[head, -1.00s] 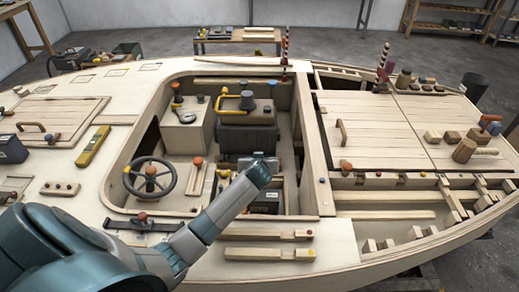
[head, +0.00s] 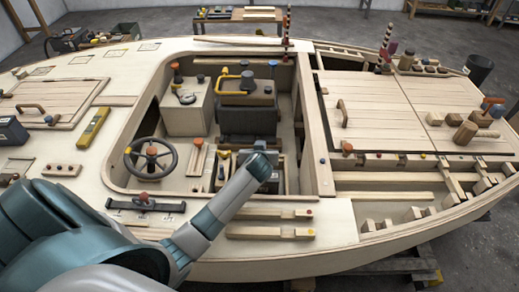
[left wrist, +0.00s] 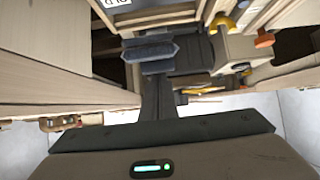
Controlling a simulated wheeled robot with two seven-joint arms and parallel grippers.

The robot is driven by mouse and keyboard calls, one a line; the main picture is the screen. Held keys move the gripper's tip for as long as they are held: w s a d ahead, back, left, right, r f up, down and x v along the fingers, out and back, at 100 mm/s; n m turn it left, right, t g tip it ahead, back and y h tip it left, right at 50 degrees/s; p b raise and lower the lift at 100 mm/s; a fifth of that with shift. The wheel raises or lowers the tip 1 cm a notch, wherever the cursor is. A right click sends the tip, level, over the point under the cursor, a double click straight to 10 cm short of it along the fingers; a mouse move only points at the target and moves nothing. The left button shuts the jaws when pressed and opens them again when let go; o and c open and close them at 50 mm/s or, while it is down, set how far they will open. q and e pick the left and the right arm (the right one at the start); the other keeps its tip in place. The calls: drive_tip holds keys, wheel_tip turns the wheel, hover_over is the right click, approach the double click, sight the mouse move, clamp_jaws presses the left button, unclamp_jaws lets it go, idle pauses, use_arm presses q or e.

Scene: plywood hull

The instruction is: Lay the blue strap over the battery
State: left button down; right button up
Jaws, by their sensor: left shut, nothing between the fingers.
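My left arm reaches from the lower left into the open cockpit in the head view. Its wrist hides much of the dark battery well (head: 275,184) beside it, and I cannot make out the battery clearly. In the left wrist view my left gripper (left wrist: 150,50) is shut and empty, with its dark fingers above the cockpit floor. A white label with dark letters (left wrist: 122,3) shows at the top edge, on something mostly cut off. I cannot pick out the blue strap with certainty in either view. My right gripper is not in view.
A steering wheel (head: 151,160) stands left of the arm. A dark engine-like block (head: 246,95) with a yellow handle is behind it. Cockpit walls close in around the gripper. A yellow level (head: 93,127) and a dark box (head: 12,131) lie on the left deck.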

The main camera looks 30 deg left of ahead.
use_arm(q)
drive_tip(key=shift+w+a, duration=0.4)
drive_tip(key=shift+w, duration=0.25)
drive_tip(key=shift+r, duration=0.2)
